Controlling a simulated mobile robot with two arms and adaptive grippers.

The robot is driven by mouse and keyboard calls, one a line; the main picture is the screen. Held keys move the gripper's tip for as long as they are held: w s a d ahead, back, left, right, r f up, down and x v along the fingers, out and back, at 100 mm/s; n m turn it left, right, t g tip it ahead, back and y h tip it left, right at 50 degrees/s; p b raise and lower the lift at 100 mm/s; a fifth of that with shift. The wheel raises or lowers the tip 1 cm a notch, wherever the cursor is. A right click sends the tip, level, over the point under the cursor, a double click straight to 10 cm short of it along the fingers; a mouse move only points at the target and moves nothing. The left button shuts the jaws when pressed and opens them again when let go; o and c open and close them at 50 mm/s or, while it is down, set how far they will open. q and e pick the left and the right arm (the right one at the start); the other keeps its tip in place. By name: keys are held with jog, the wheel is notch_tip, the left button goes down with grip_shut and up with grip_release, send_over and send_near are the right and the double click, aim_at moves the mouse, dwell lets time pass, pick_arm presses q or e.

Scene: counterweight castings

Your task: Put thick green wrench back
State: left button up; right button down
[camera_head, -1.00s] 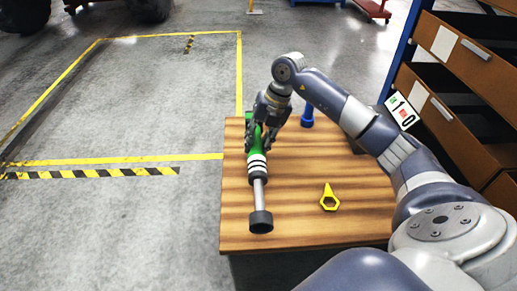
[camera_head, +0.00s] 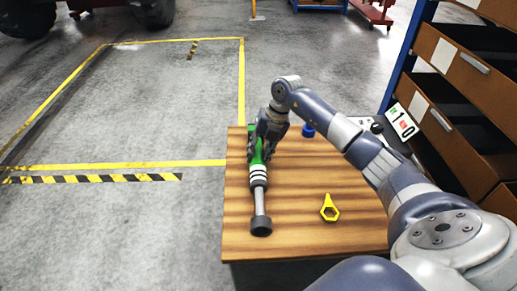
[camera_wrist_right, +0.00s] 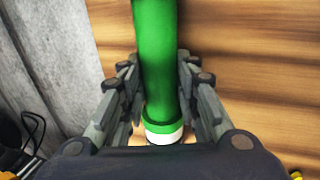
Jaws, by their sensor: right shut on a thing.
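The thick green wrench (camera_head: 257,178) has a green handle, white and dark bands, a grey shaft and a dark round socket end. It is over the left part of the wooden table, socket end toward me. My right gripper (camera_head: 263,143) is shut on the green handle near its far end and partly hides it. In the right wrist view the green handle (camera_wrist_right: 157,50) runs between the two fingers of my right gripper (camera_wrist_right: 160,85), a white band below. I cannot tell whether the wrench touches the table. My left gripper is out of view.
A shelf of brown bins (camera_head: 462,75) stands at right. Yellow-taped floor (camera_head: 120,110) lies open at left.

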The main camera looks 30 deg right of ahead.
jog(key=shift+w+r, duration=0.1)
jog(key=shift+r, duration=0.05)
jog(key=c, duration=1.2)
grip_release()
jog(key=shift+s, duration=0.2)
jog(key=shift+d+r, duration=0.1)
jog(key=shift+r, duration=0.2)
jog(key=b+v, duration=0.2)
jog(key=v, duration=0.9)
jog(key=shift+r+b, duration=0.1)
jog(key=shift+b, duration=0.25)
